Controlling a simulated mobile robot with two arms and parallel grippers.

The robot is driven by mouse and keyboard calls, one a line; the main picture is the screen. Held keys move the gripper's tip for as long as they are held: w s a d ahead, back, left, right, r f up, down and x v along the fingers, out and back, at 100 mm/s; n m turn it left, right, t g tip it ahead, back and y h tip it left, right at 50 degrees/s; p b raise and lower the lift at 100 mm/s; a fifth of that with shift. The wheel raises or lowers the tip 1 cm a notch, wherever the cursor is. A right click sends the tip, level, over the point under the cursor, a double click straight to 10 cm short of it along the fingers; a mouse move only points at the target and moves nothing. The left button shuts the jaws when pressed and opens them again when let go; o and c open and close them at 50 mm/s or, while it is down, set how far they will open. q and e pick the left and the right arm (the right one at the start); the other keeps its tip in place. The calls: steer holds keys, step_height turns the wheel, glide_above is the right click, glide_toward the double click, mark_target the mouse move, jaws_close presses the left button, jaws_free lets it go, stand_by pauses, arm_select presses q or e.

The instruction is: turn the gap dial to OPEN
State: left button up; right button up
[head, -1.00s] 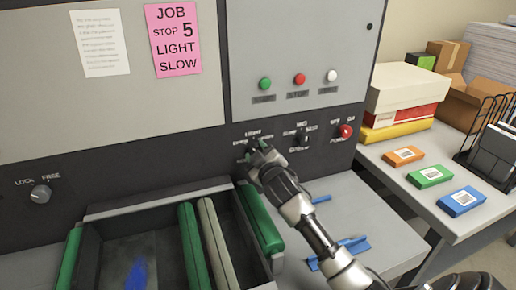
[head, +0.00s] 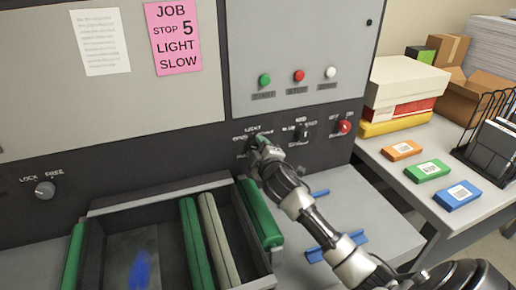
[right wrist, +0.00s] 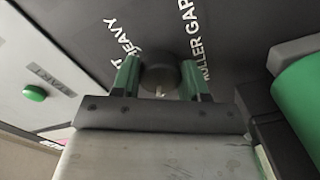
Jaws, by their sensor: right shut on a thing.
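The gap dial (right wrist: 160,77) is a dark round knob on the machine's dark panel, with a pale mark on its lower edge in the right wrist view. My right gripper (right wrist: 157,80) has its two green fingers on either side of the knob and is shut on it. "ROLLER GAP", "HEAVY" and part of another word show around it. In the head view my right gripper (head: 259,142) covers most of the dial; the label at its left is too small to read surely. My left gripper is out of view.
The lock knob (head: 45,189) is at the panel's left. Another selector (head: 303,133) and a red knob (head: 344,127) lie right of the dial. Green, red and white buttons sit above. A roller tray (head: 262,262) is below.

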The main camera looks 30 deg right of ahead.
steer(key=o, duration=0.9)
steer(key=shift+o, duration=0.2)
steer(key=b+v, duration=0.2)
steer(key=v, duration=0.8)
steer(key=shift+s, duration=0.35)
steer(key=shift+a, duration=0.15)
